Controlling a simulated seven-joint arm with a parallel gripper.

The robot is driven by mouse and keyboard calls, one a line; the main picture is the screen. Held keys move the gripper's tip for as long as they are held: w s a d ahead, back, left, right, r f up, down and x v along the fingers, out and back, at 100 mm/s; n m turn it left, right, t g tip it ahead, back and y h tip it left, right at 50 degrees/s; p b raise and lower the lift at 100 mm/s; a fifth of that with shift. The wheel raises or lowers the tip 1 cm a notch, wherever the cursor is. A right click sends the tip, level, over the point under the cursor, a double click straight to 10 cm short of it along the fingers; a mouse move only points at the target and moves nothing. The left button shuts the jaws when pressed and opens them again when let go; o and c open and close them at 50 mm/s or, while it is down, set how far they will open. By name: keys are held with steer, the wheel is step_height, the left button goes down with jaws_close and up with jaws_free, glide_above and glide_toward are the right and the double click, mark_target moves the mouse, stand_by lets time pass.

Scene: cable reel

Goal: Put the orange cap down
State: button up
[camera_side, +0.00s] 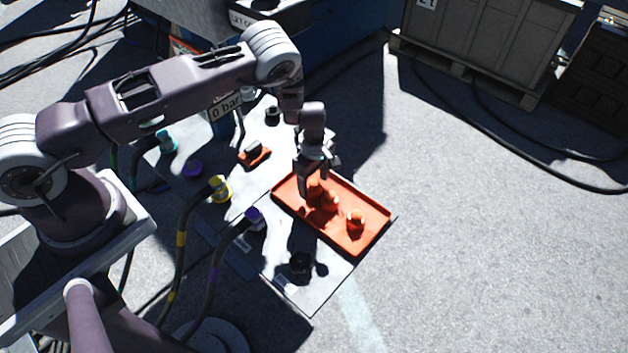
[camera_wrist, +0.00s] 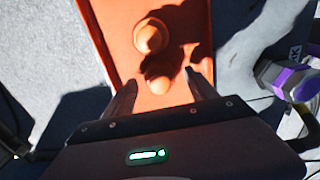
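An orange cap (camera_wrist: 158,84) shows between my fingertips in the wrist view, with a visible gap to each finger. My gripper (camera_wrist: 160,76) is open, low over the orange tray (camera_side: 288,212), at its upper left part in the side view. Orange shapes (camera_side: 329,203) show just beside and under the fingers there; whether they are one cap or two, I cannot tell. Another orange cap (camera_side: 355,220) stands in the tray further right; a round orange cap (camera_wrist: 150,37) also lies ahead of the fingers in the wrist view. The orange-on-orange colour hides the contact with the tray floor.
Left of the tray, a purple connector (camera_side: 254,217) and a yellow connector (camera_side: 219,188) stand on the pale panel with cables. A small red-orange block (camera_side: 254,155) lies at upper left.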

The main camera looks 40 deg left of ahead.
mark_target(314, 182)
step_height(314, 182, up, 6)
steer(key=shift+f, duration=0.15)
stand_by(0.4)
